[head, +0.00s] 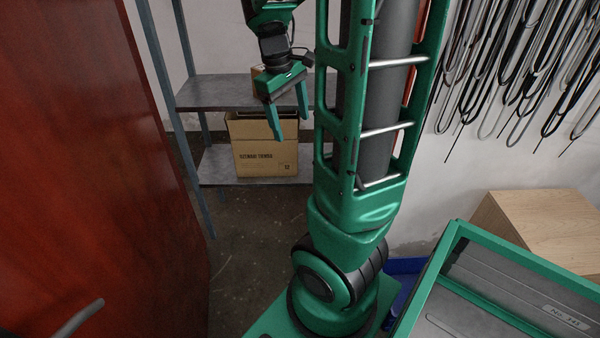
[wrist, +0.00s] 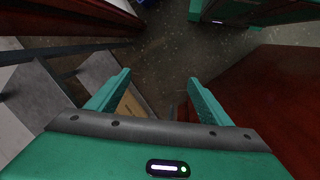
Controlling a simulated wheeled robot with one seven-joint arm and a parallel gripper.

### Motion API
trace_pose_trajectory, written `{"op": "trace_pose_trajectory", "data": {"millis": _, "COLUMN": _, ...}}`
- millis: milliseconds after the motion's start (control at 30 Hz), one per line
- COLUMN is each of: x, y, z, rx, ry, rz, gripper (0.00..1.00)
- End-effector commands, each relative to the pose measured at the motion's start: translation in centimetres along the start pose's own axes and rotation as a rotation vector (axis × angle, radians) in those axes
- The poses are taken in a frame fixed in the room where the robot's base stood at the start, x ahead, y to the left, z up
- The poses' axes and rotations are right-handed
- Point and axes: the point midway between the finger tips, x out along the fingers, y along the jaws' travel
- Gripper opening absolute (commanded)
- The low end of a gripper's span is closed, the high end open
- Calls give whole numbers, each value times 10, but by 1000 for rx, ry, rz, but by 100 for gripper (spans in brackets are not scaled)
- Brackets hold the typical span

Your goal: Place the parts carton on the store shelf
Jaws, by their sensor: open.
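The parts carton (head: 264,150) is a brown cardboard box with dark print and the number 12 on its front. It stands upright on the lower board of the grey metal store shelf (head: 217,95). My gripper (head: 291,126) is open and empty. In the head view its fingers overlap the carton's upper part, and I cannot tell whether they touch it. In the wrist view, both fingers of my gripper (wrist: 159,77) are spread apart with nothing between them. Part of the carton (wrist: 134,102) shows beside the left finger, and most of it is hidden.
A red-brown door or panel (head: 90,170) fills the left side. Cables (head: 520,70) hang on the right wall. A light wooden box (head: 545,225) and a green-rimmed tray (head: 450,240) are at the lower right. The floor (head: 240,240) before the shelf is clear.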

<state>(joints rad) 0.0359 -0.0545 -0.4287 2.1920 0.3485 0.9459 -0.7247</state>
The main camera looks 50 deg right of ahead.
Motion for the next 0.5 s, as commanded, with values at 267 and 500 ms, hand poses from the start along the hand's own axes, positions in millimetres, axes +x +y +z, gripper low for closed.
{"op": "trace_pose_trajectory", "data": {"millis": 267, "x": -4, "y": -78, "z": 90, "rx": 309, "ry": 28, "rz": -139, "gripper": 73}}
{"op": "trace_pose_trajectory", "data": {"millis": 500, "x": 2, "y": -121, "z": 140, "rx": 485, "ry": 17, "rz": -187, "gripper": 73}}
